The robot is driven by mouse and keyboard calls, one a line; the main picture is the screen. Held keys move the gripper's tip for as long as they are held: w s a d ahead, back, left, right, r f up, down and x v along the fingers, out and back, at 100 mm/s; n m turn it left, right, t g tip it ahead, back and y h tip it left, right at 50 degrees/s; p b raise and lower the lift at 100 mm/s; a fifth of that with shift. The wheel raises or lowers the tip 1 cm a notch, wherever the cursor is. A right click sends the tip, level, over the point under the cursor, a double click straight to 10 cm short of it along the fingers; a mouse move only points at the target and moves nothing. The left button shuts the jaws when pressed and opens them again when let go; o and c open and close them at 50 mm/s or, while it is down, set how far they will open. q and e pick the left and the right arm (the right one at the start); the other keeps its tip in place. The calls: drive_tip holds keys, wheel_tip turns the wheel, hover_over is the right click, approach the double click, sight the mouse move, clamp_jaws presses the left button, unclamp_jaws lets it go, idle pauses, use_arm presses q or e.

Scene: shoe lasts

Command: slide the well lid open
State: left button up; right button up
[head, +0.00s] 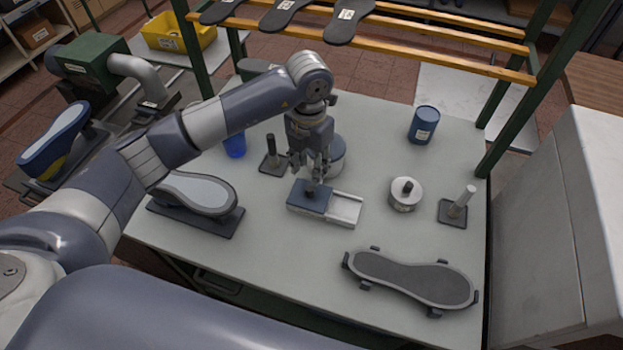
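The well is a small white tray (346,208) in the middle of the table. Its blue sliding lid (308,197) covers the left part, and the right part of the well shows uncovered. A dark knob (310,191) stands on the lid. My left gripper (313,180) points down right over the lid, with its fingers at the knob. The fingers are small here, and I cannot tell whether they are closed on the knob. My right gripper is not in the view.
A blue can (424,124), a round lidded tin (404,194) and an upright peg stand (458,205) are to the right. A sole-shaped fixture (412,278) lies in front. A shoe last (195,193) and a blue cup (234,146) are left. A rack (440,40) spans the back.

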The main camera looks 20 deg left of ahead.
sight(310, 189)
use_arm(q)
drive_tip(key=f, duration=0.1)
drive_tip(key=f+p, duration=0.1)
drive_tip(key=f, duration=0.3)
drive_tip(key=shift+s, duration=0.25)
drive_tip(key=shift+w+f+p, duration=0.2)
drive_tip(key=shift+f+p, duration=0.35)
drive_tip(key=shift+f, duration=1.1)
drive_tip(key=c, duration=0.9)
clamp_jaws()
drive_tip(key=d+b, duration=0.3)
drive_tip(key=d, duration=0.5)
drive_tip(key=shift+s+d+f, duration=0.1)
drive_tip(key=shift+d, duration=0.45)
drive_tip(key=shift+s+a, duration=0.1)
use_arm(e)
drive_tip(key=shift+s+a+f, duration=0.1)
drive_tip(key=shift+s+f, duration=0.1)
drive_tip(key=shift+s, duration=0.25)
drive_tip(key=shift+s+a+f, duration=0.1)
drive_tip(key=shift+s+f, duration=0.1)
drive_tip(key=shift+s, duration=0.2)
